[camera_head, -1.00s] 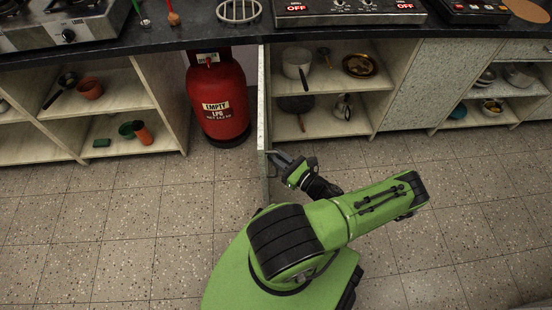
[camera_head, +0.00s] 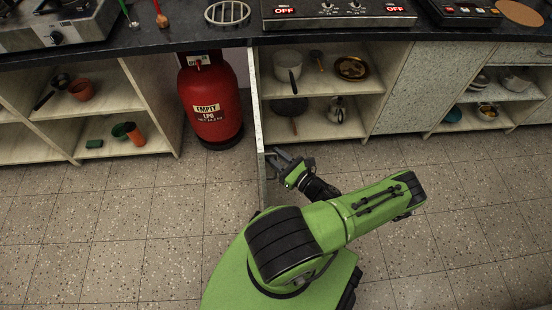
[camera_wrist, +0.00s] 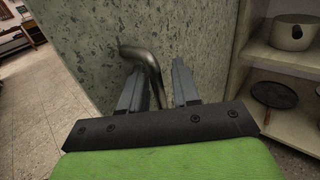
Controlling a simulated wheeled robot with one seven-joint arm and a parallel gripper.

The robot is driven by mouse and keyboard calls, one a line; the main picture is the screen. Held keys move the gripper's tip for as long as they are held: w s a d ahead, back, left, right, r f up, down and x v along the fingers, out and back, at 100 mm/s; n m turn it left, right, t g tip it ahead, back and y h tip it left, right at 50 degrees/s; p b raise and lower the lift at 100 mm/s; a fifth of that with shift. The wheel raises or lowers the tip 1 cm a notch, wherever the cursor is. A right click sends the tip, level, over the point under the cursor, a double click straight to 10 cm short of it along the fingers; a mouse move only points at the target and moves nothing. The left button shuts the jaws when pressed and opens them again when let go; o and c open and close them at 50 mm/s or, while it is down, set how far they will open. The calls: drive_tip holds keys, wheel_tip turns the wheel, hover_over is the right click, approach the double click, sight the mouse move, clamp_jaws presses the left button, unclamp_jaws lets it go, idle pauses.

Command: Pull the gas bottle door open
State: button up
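The gas bottle door (camera_head: 256,112) stands swung out from the counter, seen nearly edge-on in the head view. Its speckled grey-green face fills much of the wrist view (camera_wrist: 85,40). The red gas bottle (camera_head: 211,103), labelled EMPTY LPG, stands in the open compartment left of the door. My gripper (camera_head: 274,157) is at the door's right side, near its outer edge. In the wrist view, the curved metal door handle (camera_wrist: 148,62) runs down between my gripper's fingers (camera_wrist: 160,88), closer to the left one. The fingers are apart, with a gap on the right.
Open shelves with pots and a pan (camera_head: 290,106) lie right of the door, close to my gripper. Shelves with small pots (camera_head: 81,90) lie left of the bottle. The dark countertop (camera_head: 180,42) runs above. The tiled floor (camera_head: 120,225) in front is clear.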

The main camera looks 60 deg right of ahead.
drive_tip(key=s+a+p, duration=0.1)
drive_tip(key=s+a, duration=0.2)
drive_tip(key=s, duration=1.2)
drive_tip(key=shift+s, duration=0.2)
drive_tip(key=shift+s, duration=0.1)
